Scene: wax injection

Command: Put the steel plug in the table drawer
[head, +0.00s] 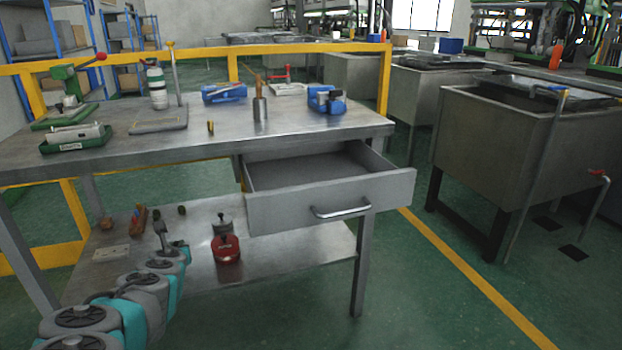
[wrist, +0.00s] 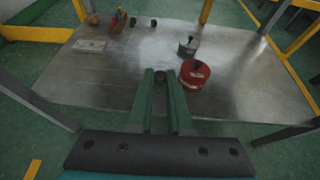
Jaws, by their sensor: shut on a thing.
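The table drawer (head: 280,213) is pulled out under the right part of the workbench top, and the part of its inside that shows is bare. My gripper (head: 160,222) is low at the left, in front of the lower shelf and well below and left of the drawer. In the wrist view my gripper (wrist: 160,78) has its green fingers closed around a small dark round piece, which I take to be the steel plug (wrist: 160,77). Only its end shows between the fingers; in the head view I cannot make it out clearly.
The lower shelf (wrist: 105,80) holds a red tin (wrist: 195,74), a grey pot (wrist: 188,46), a pale plate (wrist: 89,45) and several small pieces at its far side. The workbench top (head: 230,140) above carries tools. A table leg (head: 362,265) stands below the drawer.

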